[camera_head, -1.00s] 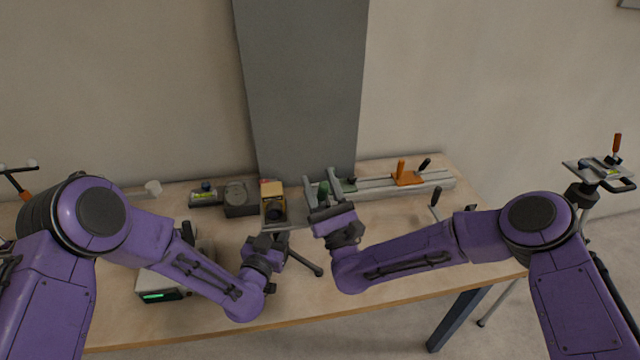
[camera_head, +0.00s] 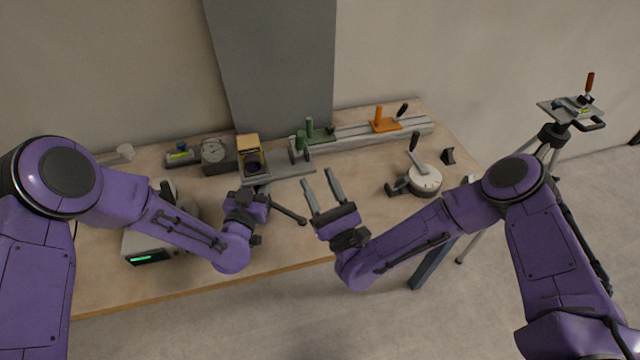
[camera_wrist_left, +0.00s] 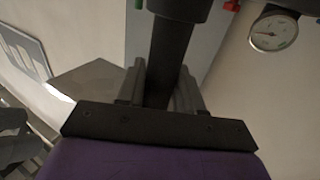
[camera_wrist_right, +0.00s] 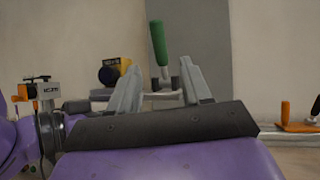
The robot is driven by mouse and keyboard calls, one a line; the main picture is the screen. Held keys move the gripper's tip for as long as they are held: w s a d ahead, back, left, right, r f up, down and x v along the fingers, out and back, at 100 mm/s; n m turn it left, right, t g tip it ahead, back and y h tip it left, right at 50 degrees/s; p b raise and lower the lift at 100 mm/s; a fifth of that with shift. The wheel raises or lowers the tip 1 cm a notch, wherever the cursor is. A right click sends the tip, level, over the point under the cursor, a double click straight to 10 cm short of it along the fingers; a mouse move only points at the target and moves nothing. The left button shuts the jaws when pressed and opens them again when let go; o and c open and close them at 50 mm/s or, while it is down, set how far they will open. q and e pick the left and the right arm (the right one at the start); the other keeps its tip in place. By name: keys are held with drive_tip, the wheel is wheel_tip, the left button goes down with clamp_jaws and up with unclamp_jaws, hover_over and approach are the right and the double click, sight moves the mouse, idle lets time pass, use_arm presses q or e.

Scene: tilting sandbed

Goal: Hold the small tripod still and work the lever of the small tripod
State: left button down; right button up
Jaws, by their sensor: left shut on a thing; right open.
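The small tripod has a grey top plate (camera_head: 284,167) and a lever with an upright green handle (camera_head: 300,141). A dark leg (camera_head: 289,210) slants toward the table front. My left gripper (camera_head: 257,190) is shut on its dark post, which stands between the fingers in the left wrist view (camera_wrist_left: 172,60). The lower part is mostly hidden by this gripper. My right gripper (camera_head: 322,187) is open and empty, in front of the plate and apart from the lever. In the right wrist view, the green handle (camera_wrist_right: 158,42) shows beyond and between the open fingers (camera_wrist_right: 160,85).
Behind stands a rail with an orange-handled clamp (camera_head: 385,124). A round lever device (camera_head: 425,180) is at right. A larger tripod (camera_head: 553,135) stands beyond the table.

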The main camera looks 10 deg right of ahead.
use_arm(q)
drive_tip(key=c, duration=0.6)
unclamp_jaws()
drive_tip(key=shift+c, duration=0.2)
drive_tip(key=shift+s, duration=0.1)
